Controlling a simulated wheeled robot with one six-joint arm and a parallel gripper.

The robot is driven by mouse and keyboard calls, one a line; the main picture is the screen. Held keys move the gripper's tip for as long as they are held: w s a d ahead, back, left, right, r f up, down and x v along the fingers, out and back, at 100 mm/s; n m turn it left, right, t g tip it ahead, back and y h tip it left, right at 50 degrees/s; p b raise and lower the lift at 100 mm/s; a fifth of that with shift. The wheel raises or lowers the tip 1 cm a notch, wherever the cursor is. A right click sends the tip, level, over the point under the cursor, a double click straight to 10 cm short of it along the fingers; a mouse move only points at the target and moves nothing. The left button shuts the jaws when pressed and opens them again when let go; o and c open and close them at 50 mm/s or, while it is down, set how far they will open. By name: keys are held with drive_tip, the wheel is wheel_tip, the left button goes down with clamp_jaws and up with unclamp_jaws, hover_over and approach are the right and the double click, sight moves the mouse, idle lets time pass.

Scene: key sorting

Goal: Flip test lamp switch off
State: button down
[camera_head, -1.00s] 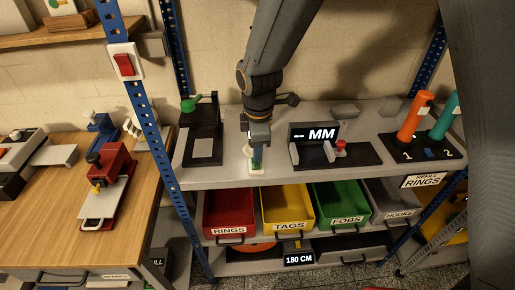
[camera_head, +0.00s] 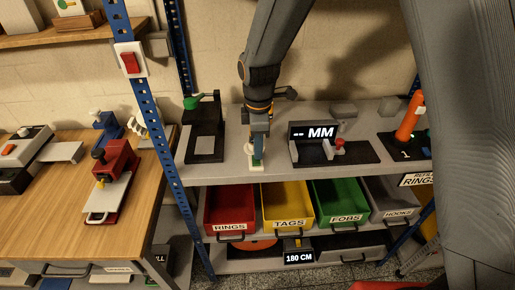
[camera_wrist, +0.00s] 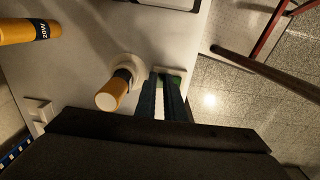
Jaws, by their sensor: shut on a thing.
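My gripper (camera_head: 258,150) points down at the front edge of the grey upper shelf. Its dark fingers (camera_wrist: 166,98) are closed around a narrow pale part of a small white-and-green piece (camera_head: 256,167). The green end of this piece (camera_wrist: 174,76) shows just beyond the fingertips in the wrist view; the fingers hide the rest. I cannot tell whether this piece is the test lamp switch. A red rocker switch (camera_head: 130,63) in a white plate is on the blue post at the left, apart from my gripper. I cannot read its on or off state.
An orange cylinder in a round white base (camera_wrist: 112,95) stands close beside the fingers; another marked 20W (camera_wrist: 30,31) is farther left. Coloured bins (camera_head: 232,228) are below.

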drive_tip(key=shift+s+d+f, duration=0.1)
drive_tip(key=shift+s+f, duration=0.35)
drive_tip(key=shift+f, duration=0.15)
drive_tip(key=shift+s+p, duration=0.4)
drive_tip(key=shift+s, duration=0.1)
wheel_tip(320, 180, up, 9)
drive_tip(key=b, duration=0.2)
drive_tip(key=shift+w, duration=0.4)
